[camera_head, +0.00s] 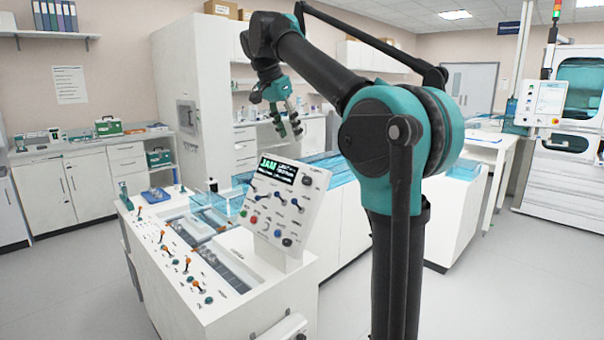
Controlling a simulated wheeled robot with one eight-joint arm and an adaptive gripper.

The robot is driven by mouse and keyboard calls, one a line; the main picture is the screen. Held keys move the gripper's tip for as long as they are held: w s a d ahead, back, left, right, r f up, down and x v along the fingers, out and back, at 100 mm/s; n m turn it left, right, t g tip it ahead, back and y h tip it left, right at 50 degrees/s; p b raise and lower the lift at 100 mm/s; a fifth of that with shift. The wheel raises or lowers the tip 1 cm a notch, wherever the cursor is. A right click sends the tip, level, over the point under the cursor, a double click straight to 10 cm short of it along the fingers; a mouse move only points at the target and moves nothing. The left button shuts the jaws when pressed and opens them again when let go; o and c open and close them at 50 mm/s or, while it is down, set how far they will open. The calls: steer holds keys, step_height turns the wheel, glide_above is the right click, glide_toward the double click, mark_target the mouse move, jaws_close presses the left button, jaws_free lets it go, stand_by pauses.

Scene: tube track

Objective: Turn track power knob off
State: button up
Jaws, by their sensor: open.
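A white tilted control panel (316,196) stands on the white track console (240,315). Its lit display (278,169) reads "JAM" in green. Below the display are several small levers and coloured buttons or knobs, among them a red one (253,219) and a dark one (286,242). Another dark knob (307,180) sits at the panel's upper right. The labels are too small to read, so I cannot tell which is the track power knob or how it is set. My gripper (288,130) is open and empty, pointing down above and behind the panel, apart from it.
Several orange-handled levers (163,237) stand on the console's left top. A clear blue cover (230,202) lies behind them. A long bench with blue transparent covers (335,165) runs behind the panel. The grey floor (480,290) at right is clear. My arm hides part of the middle.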

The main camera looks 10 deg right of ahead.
glide_toward(305, 178)
steer(key=x, duration=0.9)
steer(key=shift+f, duration=0.15)
jaws_close()
